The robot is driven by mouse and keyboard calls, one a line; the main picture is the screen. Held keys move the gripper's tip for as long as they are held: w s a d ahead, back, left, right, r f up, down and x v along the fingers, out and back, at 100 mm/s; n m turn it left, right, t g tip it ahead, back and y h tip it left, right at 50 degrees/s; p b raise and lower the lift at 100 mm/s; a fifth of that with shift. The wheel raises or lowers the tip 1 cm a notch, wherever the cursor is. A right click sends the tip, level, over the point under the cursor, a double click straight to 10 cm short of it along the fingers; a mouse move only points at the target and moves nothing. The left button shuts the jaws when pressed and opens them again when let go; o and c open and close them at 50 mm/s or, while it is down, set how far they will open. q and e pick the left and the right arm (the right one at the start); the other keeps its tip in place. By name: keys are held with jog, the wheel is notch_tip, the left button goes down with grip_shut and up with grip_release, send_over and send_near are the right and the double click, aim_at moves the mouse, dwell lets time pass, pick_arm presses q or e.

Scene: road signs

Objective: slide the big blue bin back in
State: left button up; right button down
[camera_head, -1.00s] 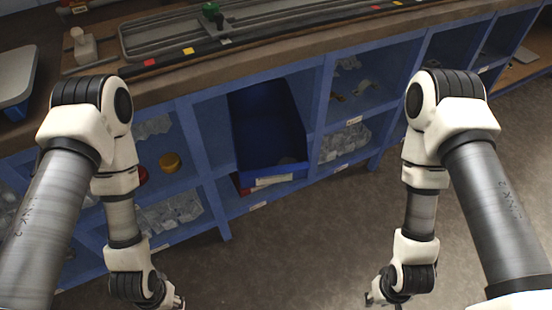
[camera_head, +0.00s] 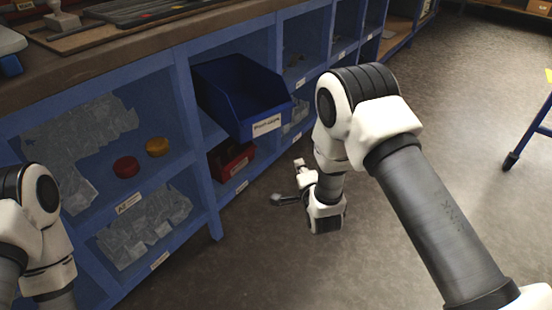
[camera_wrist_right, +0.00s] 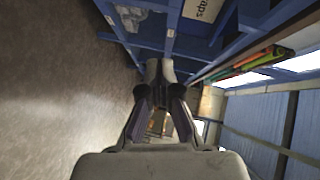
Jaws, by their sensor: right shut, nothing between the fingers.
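The big blue bin (camera_head: 238,95) sits in an upper compartment of the blue shelf unit in the head view. Its labelled front juts out past the shelf edge, and its open top shows an empty-looking inside. My right gripper (camera_head: 279,199) hangs low, in front of and below the bin, clear of it. In the right wrist view its fingertips (camera_wrist_right: 159,71) are together with nothing between them. Of my left arm only part shows at the left edge of the head view; its gripper is out of view.
The blue shelf unit (camera_head: 184,110) runs under a workbench. A red bin (camera_head: 232,160) sits below the blue one. Open floor (camera_head: 470,160) lies to the right.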

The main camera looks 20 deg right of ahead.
jog(key=w+r+m+t, duration=0.2)
jog(key=w+r, duration=0.1)
jog(key=w, duration=0.1)
jog(key=b, duration=0.4)
send_near(276, 122)
jog(key=w+d, duration=0.3)
jog(key=w+a+b, duration=0.2)
jog(key=w, duration=0.1)
jog(key=shift+w, duration=0.15)
jog(key=shift+w+a, duration=0.2)
pick_arm(q)
notch_tip(276, 122, down, 8)
jog(key=shift+r, duration=0.1)
